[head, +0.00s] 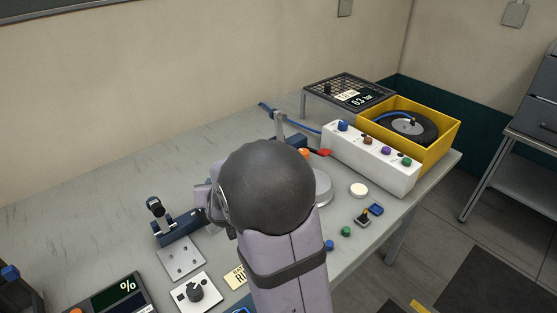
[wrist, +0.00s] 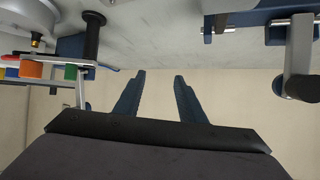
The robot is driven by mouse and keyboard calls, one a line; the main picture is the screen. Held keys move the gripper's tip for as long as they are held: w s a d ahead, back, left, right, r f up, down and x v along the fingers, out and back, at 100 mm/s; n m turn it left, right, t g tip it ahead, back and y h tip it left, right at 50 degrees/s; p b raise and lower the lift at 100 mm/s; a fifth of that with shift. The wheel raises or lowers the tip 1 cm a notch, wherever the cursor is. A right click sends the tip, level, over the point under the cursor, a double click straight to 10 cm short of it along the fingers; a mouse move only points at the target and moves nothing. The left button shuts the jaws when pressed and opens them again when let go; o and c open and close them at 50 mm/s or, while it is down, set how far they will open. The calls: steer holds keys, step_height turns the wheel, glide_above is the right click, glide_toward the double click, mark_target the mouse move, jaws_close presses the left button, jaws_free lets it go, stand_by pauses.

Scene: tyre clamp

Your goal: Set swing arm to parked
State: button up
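I cannot tell for sure which part is the swing arm. In the wrist view, a pale metal bar (wrist: 50,83) with coloured pieces and a black upright grip (wrist: 93,35) is at the upper left, and may be it. In the head view, a grey upright post (head: 280,126) stands behind my arm, near orange and red parts (head: 324,152). My gripper (wrist: 155,78) is open, with nothing between its two blue fingers. The bar and grip are left of the fingers, apart from them. In the head view my arm hides the gripper and much of the round grey plate (head: 323,188).
A blue clamp-like fixture (head: 178,228) with a black knob stands left of my arm; a grey post (wrist: 300,60) shows at right in the wrist view. A white knob box (head: 370,160) and yellow tray (head: 453,129) with a tyre are at right. The table's left back is clear.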

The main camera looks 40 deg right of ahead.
steer(key=s+d+f+m+t+h+b, duration=0.1)
steer(key=d+m+h+b, duration=0.3)
steer(key=d, duration=1.4)
steer(key=s+h+b, duration=0.1)
steer(key=h, duration=0.3)
steer(key=shift+d+f+h+b, duration=0.25)
steer(key=shift+f+h+b, duration=0.05)
steer(key=shift+f+b, duration=0.1)
steer(key=shift+d, duration=0.1)
steer(key=p+x, duration=0.2)
steer(key=x, duration=0.5)
steer(key=shift+c, duration=0.6)
jaws_close()
